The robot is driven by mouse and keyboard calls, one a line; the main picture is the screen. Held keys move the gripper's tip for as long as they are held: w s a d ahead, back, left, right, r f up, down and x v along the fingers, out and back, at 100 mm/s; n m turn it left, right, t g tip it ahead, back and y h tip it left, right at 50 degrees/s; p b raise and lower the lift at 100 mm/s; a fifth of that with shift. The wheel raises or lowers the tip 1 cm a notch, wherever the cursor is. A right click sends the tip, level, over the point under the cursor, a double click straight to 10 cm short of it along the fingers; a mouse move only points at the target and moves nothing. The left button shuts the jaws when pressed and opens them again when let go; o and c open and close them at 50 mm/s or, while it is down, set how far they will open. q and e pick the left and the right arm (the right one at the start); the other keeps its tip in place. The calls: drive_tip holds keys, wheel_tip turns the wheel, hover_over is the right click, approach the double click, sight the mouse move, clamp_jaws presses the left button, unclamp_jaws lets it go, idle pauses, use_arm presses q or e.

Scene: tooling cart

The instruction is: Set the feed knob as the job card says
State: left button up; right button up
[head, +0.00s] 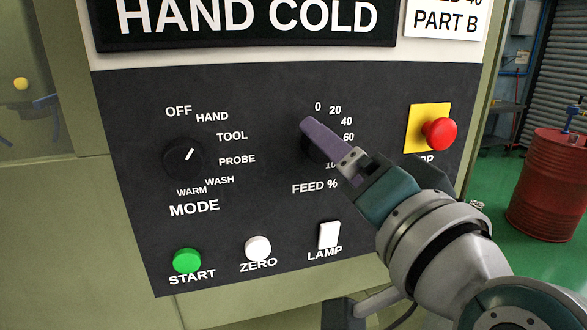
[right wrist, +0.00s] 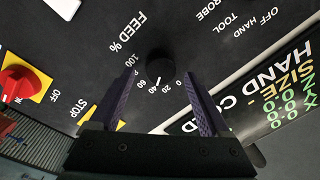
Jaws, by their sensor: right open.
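The feed knob (right wrist: 160,68) is a black round knob on the dark panel. In the right wrist view a small white mark on it faces the 20 to 40 part of the scale; I cannot tell the exact number. In the head view the knob (head: 314,150) is mostly hidden behind my right gripper (head: 308,124). My right gripper is open, and its purple fingers (right wrist: 159,74) stand on either side of the knob, with gaps visible. The white job card (head: 446,22) is cut by the top edge; its visible text ends in "40" above "PART B". My left gripper is not in view.
A red stop button (head: 439,133) on a yellow plate sits right of the feed knob. The mode knob (head: 184,158) is at left. The green start button (head: 187,261), white zero button (head: 258,248) and lamp switch (head: 328,235) line the panel's bottom.

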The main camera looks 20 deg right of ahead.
drive_tip(key=s+b, duration=0.2)
drive_tip(key=s, duration=0.6)
drive_tip(key=shift+s+d+f+b, duration=0.25)
drive_tip(key=shift+s+d+b, duration=0.05)
drive_tip(key=shift+s+b, duration=0.1)
